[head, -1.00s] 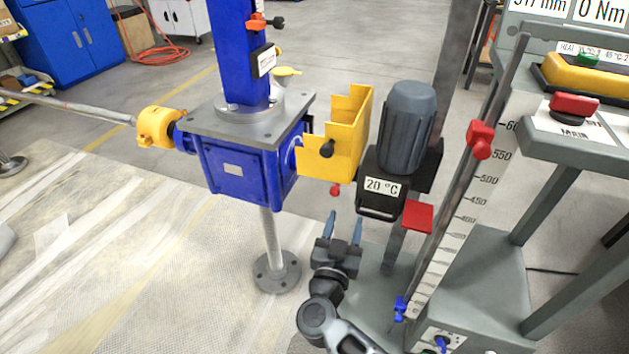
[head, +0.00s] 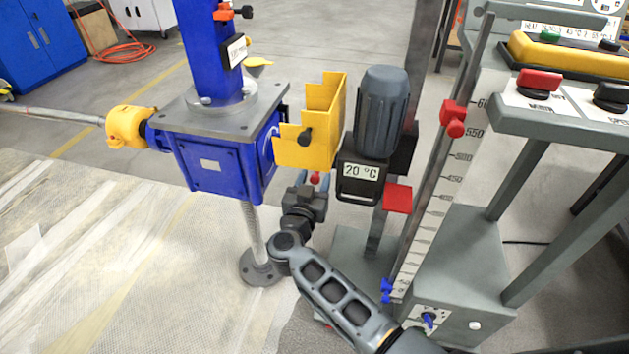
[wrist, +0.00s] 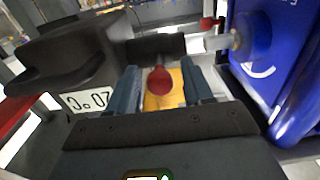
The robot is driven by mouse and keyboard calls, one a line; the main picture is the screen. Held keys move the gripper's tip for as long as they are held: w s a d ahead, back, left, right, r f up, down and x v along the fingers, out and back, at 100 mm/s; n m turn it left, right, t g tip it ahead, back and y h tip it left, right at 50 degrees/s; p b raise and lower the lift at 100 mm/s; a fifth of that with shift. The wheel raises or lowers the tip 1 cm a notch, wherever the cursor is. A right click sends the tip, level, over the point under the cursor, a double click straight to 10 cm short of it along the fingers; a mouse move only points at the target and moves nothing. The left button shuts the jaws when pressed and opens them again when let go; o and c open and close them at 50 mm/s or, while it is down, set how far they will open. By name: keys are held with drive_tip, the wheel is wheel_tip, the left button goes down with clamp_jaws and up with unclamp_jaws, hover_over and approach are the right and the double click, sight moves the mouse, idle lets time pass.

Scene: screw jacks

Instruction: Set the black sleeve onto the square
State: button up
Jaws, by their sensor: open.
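In the wrist view a black cylindrical piece (wrist: 158,47), likely the black sleeve, reaches from the motor side toward a grey shaft end (wrist: 218,42), likely the square, on the blue gearbox (wrist: 262,50). A gap seems to separate them. The yellow guard (head: 322,125) hides both in the head view. My gripper (head: 317,180) is open below the guard, its fingers on either side of a red knob (head: 315,177). The wrist view shows the red knob (wrist: 160,80) between my fingers (wrist: 161,88), with yellow behind it. I cannot tell whether the fingers touch it.
The grey motor (head: 382,110) with its 20 °C label stands just right of the guard. A red plate (head: 397,198) sits below it. The scale column (head: 440,195) and control bench (head: 560,125) stand to the right. The spindle (head: 251,230) stands at left.

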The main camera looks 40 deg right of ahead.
drive_tip(key=shift+c, duration=0.2)
clamp_jaws()
idle(0.3)
